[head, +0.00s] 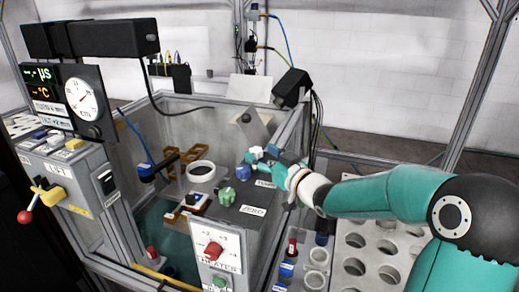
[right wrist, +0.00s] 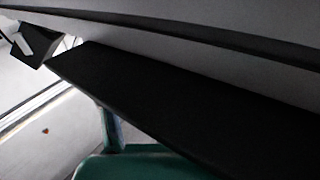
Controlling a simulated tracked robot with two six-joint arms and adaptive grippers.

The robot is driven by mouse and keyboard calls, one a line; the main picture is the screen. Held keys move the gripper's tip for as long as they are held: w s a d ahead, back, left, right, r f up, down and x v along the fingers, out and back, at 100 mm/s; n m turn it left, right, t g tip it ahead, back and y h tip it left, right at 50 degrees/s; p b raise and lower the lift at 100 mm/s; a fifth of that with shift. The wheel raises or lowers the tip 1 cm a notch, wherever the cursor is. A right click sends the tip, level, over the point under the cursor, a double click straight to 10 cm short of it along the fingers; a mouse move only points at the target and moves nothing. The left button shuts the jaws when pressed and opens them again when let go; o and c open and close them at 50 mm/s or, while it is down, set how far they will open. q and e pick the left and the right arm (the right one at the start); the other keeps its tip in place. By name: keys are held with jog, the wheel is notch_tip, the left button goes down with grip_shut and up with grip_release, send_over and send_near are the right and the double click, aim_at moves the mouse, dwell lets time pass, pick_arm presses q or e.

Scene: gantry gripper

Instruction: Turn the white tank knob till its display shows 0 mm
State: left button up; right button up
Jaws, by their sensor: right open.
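My right gripper (head: 260,156) reaches in from the right over the tank's right side. It is open, small in the head view, and its fingertips are hard to make out. A blue knob (head: 243,172) is just below and left of it, and a green knob (head: 227,196) is farther left on the grey box labelled ZERO. A white ring-shaped part (head: 200,172) lies left of these; I cannot tell whether it is the white tank knob. No mm reading is legible. The right wrist view shows mostly dark and grey surfaces, no knob. My left gripper is not in view.
The glass-walled tank (head: 155,105) has a metal frame. A readout panel with a dial (head: 82,98) and a LIFT box with a red-ball lever (head: 26,216) stand at left. A HEATER box (head: 217,258) is in front; a rack with holes (head: 365,242) is at right.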

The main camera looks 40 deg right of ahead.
jog(key=shift+w+d, duration=0.1)
jog(key=shift+w, duration=0.8)
jog(key=c, duration=1.1)
jog(key=shift+d+n+y+p, duration=0.1)
jog(key=shift+n+y+p, duration=0.2)
jog(key=shift+y+p, duration=0.2)
jog(key=shift+c, duration=0.2)
jog(key=shift+d+r+n+y+p, duration=0.15)
jog(key=shift+n+y+p, duration=0.35)
jog(key=shift+y+p, duration=0.25)
jog(key=n+g+y+p, duration=0.1)
jog(key=n+y+p, duration=0.1)
jog(key=y, duration=0.1)
jog(key=n+y+p, duration=0.2)
jog(key=y, duration=0.1)
jog(key=n+g+y+p, duration=0.1)
jog(key=n+y+p, duration=0.1)
jog(key=y+p, duration=0.1)
jog(key=shift+w+d+g, duration=0.15)
jog(key=shift+d+g, duration=0.1)
jog(key=shift+g, duration=0.05)
jog(key=n+g+y+p, duration=0.2)
jog(key=n+g+y, duration=0.2)
jog(key=y, duration=0.1)
jog(key=shift+w+d, duration=0.1)
jog(key=shift+w, duration=0.05)
jog(key=shift+n+g+y, duration=0.25)
jog(key=shift+n+g, duration=0.15)
